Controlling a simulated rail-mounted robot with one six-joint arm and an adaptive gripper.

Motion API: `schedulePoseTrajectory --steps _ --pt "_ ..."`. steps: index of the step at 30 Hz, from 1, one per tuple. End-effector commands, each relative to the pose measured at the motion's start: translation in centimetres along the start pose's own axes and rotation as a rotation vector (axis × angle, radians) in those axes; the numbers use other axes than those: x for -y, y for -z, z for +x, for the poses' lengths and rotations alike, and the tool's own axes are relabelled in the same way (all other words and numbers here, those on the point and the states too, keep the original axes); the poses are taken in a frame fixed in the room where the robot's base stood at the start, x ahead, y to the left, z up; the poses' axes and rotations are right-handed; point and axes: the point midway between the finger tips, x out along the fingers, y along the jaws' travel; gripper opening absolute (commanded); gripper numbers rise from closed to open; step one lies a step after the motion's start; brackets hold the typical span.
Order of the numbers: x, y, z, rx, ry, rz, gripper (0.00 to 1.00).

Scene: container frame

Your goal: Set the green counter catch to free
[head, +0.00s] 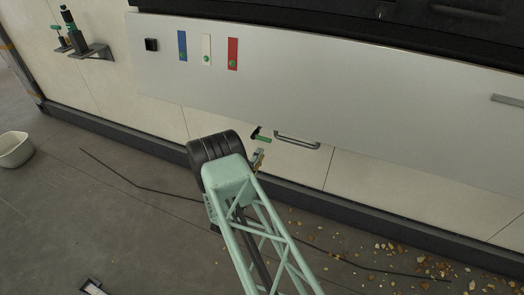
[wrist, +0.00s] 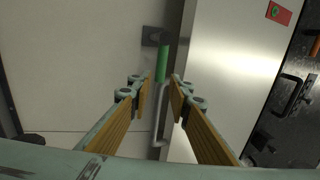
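The green counter catch (head: 263,139) is a short green handle on a dark mount, low on the pale wall just below the white counter panel. In the wrist view, the green handle (wrist: 162,62) hangs down from its dark mount (wrist: 153,37), ahead of my gripper. My gripper (wrist: 161,80) is open, with one padded finger on each side of the handle's lower end in the picture. I cannot tell whether they touch or how deep the handle sits. In the head view my gripper (head: 258,158) is partly hidden by my arm, just below the catch.
A metal bar handle (head: 297,142) is right beside the catch; it also shows between my fingers in the wrist view (wrist: 164,115). The white counter panel (head: 330,90) overhangs above, with blue, white and red plates. Yellowish debris (head: 390,248) lies on the floor at the right.

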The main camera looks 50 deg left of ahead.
Motion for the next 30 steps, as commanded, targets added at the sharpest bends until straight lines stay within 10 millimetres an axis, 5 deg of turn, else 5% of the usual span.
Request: schedulePoseTrajectory --steps 12,30 --pt "-0.1 -0.1 -4.4 0.001 -0.001 -0.001 0.18" --pt "0.0 0.0 -4.8 0.0 -0.001 0.0 0.18"
